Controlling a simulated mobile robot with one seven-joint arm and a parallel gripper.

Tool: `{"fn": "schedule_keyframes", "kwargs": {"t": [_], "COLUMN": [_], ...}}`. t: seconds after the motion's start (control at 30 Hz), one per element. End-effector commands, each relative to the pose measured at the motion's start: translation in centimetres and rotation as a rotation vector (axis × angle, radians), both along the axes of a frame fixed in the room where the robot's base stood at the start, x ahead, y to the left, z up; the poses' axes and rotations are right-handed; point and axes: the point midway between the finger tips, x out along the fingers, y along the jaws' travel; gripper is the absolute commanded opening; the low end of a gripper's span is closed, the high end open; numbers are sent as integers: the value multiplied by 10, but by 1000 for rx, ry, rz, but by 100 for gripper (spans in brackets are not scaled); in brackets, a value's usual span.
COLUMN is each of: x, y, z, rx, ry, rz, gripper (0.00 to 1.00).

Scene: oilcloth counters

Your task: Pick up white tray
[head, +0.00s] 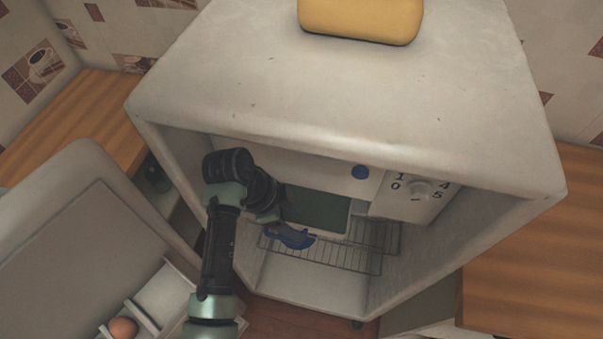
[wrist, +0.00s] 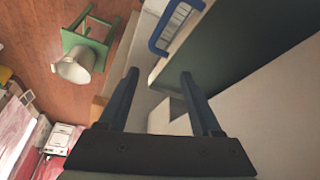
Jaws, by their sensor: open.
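A pale-rimmed piece with a dark green face (head: 322,208) is inside the open white fridge, under its top panel. It may be the white tray, but I cannot tell for sure. In the wrist view, a dark green surface with a pale edge (wrist: 172,62) lies just beyond the right fingertip. My gripper (head: 290,236) reaches into the fridge from the left, in front of the pale-rimmed piece. In the wrist view my gripper (wrist: 159,74) is open, with nothing between its fingers. I cannot tell whether a finger touches the edge.
The fridge (head: 340,95) has a wire shelf (head: 345,257) below. Its open door (head: 75,215) stands at left, with an egg (head: 123,328) in its rack. A yellow thing (head: 360,18) sits on top. A green stool (wrist: 88,40) stands on the floor.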

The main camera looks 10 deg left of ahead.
Motion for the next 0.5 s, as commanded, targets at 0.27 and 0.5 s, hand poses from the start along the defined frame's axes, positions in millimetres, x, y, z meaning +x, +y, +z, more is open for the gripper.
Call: {"fn": "schedule_keyframes", "kwargs": {"t": [0.27,0.5], "x": [5,13], "y": [-9,-17], "z": [-23,-48], "rx": [0,2], "ry": [2,3], "rz": [0,-1], "gripper": [66,66]}}
